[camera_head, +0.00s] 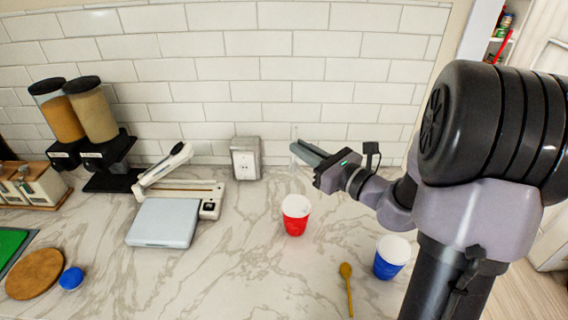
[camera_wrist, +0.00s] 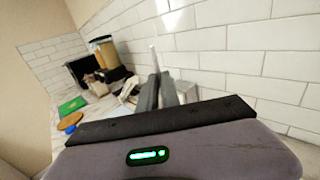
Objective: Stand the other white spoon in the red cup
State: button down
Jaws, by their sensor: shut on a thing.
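The red cup (camera_head: 295,221) stands upright on the marble counter, with its white inside facing up. I cannot make out a spoon in it. My gripper (camera_head: 299,150) is above and behind the cup, near the tiled wall, with its fingers pointing left. It is shut on a thin white spoon (camera_wrist: 153,54), whose upper part sticks up between the fingers in the wrist view. In the head view the spoon is faint against the white tiles, and its lower part is hard to see. My gripper also shows in the wrist view (camera_wrist: 158,80).
A blue cup (camera_head: 391,259) and a wooden spoon (camera_head: 347,285) are at right front. A round board (camera_head: 35,273) and blue ball (camera_head: 71,278) lie far left. Counter around the red cup is clear.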

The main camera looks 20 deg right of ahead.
notch_tip(320, 180, down, 15)
jog(key=b, duration=1.3)
jog(key=c, duration=1.5)
grip_release()
jog(key=p+v, duration=0.3)
jog(key=v, duration=1.4)
jog(key=shift+s, duration=0.25)
jog(key=shift+d, duration=0.1)
